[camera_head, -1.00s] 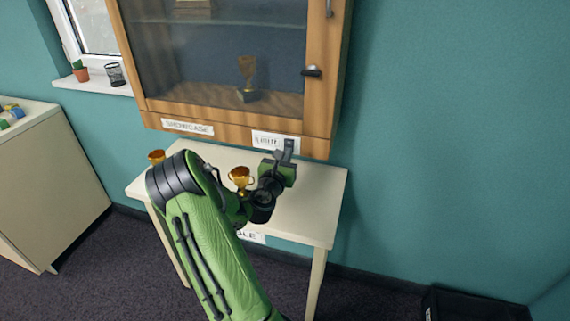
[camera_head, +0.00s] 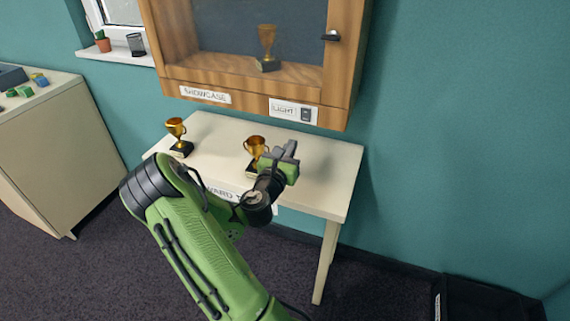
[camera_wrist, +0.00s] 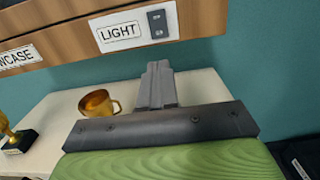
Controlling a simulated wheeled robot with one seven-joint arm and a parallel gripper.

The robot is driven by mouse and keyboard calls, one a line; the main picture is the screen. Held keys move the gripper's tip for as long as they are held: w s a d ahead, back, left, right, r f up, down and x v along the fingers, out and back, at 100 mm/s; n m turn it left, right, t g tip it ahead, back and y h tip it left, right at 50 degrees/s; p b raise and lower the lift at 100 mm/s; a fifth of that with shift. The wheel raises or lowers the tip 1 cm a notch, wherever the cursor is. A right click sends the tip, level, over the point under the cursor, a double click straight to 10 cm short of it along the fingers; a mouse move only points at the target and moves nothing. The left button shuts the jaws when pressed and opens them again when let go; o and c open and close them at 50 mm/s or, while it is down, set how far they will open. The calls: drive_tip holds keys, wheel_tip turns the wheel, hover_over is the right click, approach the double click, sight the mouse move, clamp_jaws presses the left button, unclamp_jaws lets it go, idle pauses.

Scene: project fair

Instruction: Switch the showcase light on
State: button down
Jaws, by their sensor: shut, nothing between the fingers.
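The wooden showcase (camera_head: 180,75) hangs on the teal wall with a glass door and a black handle (camera_head: 331,36). On its bottom rail is a white LIGHT label (camera_head: 283,108) with a dark switch (camera_head: 305,115) at its right. The switch (camera_wrist: 158,23) also shows in the wrist view, with two small marks on its face; its position cannot be told. My gripper (camera_head: 289,150) is shut and empty, below and in front of the switch, apart from it. In the wrist view my gripper (camera_wrist: 158,68) points toward the rail, its tips below the switch.
The award table (camera_head: 330,180) stands under the showcase. A gold trophy (camera_head: 255,147) stands beside my gripper, and another trophy (camera_head: 176,128) stands further left. A third trophy (camera_head: 267,42) is inside the showcase. A black bin (camera_head: 485,302) is at the lower right.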

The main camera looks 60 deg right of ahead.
drive_tip(key=a, duration=0.2)
drive_tip(key=s+a, duration=0.1)
drive_tip(key=a, duration=0.1)
drive_tip(key=shift+a+f+b, duration=0.15)
drive_tip(key=shift+a+b, duration=0.1)
drive_tip(key=shift+b, duration=0.15)
drive_tip(key=a+r+m+t+y+p, duration=0.1)
drive_tip(key=a+r+m+y+p, duration=0.25)
drive_tip(key=a+m+y, duration=0.55)
drive_tip(key=a+r+m+y+p, duration=0.2)
drive_tip(key=a+m+y+p, duration=0.25)
drive_tip(key=a+m, duration=0.8)
drive_tip(key=s+a+r+n+y, duration=0.1)
drive_tip(key=s+a+r+y, duration=0.1)
drive_tip(key=a, duration=0.6)
drive_tip(key=s+a+r+t+y+p, duration=0.1)
drive_tip(key=s+a+r+y, duration=0.2)
drive_tip(key=a, duration=0.5)
wheel_tip(320, 180, up, 2)
drive_tip(key=shift+s+a+r+n+t, duration=0.15)
drive_tip(key=shift+s+n+t, duration=0.2)
drive_tip(key=shift+s, duration=0.3)
